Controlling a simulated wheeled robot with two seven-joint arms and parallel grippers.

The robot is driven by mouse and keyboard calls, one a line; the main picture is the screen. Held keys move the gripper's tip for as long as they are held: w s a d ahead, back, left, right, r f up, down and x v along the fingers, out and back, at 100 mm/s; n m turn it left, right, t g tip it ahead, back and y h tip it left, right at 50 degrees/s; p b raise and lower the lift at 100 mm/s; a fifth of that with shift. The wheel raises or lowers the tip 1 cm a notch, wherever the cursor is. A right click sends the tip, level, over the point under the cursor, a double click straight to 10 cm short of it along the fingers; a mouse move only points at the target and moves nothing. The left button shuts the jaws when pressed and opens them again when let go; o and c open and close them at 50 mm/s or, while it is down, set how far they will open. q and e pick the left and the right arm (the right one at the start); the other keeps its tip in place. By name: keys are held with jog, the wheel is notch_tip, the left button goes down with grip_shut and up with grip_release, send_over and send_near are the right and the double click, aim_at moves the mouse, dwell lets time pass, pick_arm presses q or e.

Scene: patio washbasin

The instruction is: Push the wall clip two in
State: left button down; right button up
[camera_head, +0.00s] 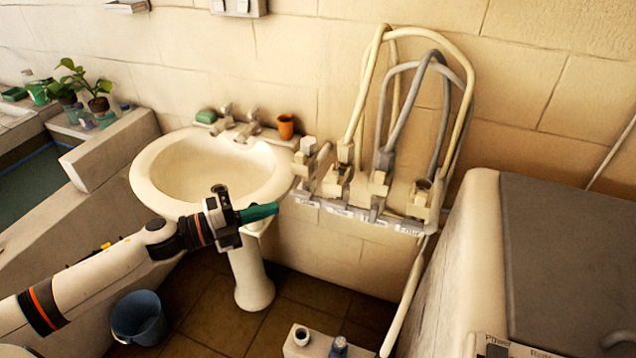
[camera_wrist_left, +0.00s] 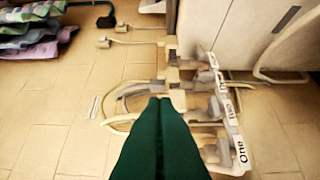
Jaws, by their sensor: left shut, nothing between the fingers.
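A row of pale wall clips is mounted along a labelled rail (camera_head: 352,213) on the wall right of the basin. Wall clip two (camera_head: 337,184) looks to be second from the left. In the left wrist view, its label reads "Two" (camera_wrist_left: 229,107), beyond the label "One" (camera_wrist_left: 241,153). I cannot tell how far clip two is pushed in. My left gripper (camera_head: 277,208) is shut and empty, its green fingers pointing right, just short of the rail's left end. In the left wrist view, the shut fingertips (camera_wrist_left: 160,100) cover part of the clip area. My right gripper is out of view.
Cream and grey hoses (camera_head: 440,72) loop above the clips. The washbasin (camera_head: 150,166) stands left of the rail, with an orange cup (camera_head: 286,127) on its back edge. A large pale appliance with a dark top (camera_head: 570,250) stands at right. A blue bucket (camera_head: 138,318) is on the floor.

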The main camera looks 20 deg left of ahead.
pick_arm(q)
jog(key=p, duration=0.5)
send_near(336, 179)
jog(key=shift+x, duration=2.95)
